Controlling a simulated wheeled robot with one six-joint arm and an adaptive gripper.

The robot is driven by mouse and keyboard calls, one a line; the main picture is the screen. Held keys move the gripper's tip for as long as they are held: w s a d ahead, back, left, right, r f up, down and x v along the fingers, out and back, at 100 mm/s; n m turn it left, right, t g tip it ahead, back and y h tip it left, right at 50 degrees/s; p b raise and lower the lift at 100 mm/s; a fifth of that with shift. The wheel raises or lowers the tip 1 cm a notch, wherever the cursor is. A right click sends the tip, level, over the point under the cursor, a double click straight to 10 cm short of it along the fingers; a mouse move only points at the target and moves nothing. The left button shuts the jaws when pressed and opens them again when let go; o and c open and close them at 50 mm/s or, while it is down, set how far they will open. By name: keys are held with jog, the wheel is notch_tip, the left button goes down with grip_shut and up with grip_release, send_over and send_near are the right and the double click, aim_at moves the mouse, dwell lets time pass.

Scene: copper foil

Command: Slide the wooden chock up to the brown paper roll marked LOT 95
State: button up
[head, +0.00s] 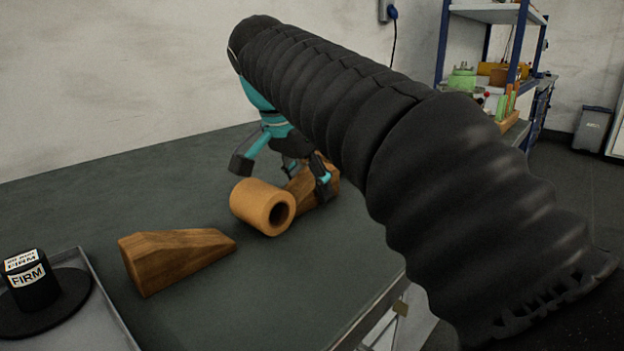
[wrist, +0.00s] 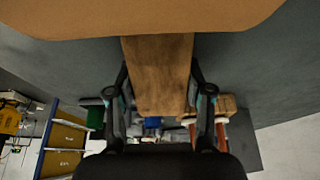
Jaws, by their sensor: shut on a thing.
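The brown paper roll (head: 255,205) lies on its side on the dark green table, its hollow end facing front right. No LOT 95 marking shows. A wooden chock (head: 303,184) is just behind and right of the roll in the head view, partly hidden by my gripper (head: 283,178). In the wrist view, my gripper (wrist: 160,90) is shut on this chock (wrist: 158,65), one finger on each side. The roll (wrist: 150,15) fills the top there and covers the chock's far end. I cannot tell whether they touch. Another wooden chock (head: 175,258) lies apart, front left of the roll.
A grey tray (head: 112,318) at the lower left holds a black weight labelled FIRM (head: 32,285). The tabletop (head: 265,285) is clear in front of the roll. The table's edge runs along the right, and a blue-framed shelf (head: 440,45) stands behind.

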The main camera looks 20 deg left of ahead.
aim_at(295, 190)
jog(key=shift+s+a, duration=0.1)
jog(key=shift+s, duration=0.05)
jog(key=o, duration=1.3)
jog(key=shift+v, duration=3.75)
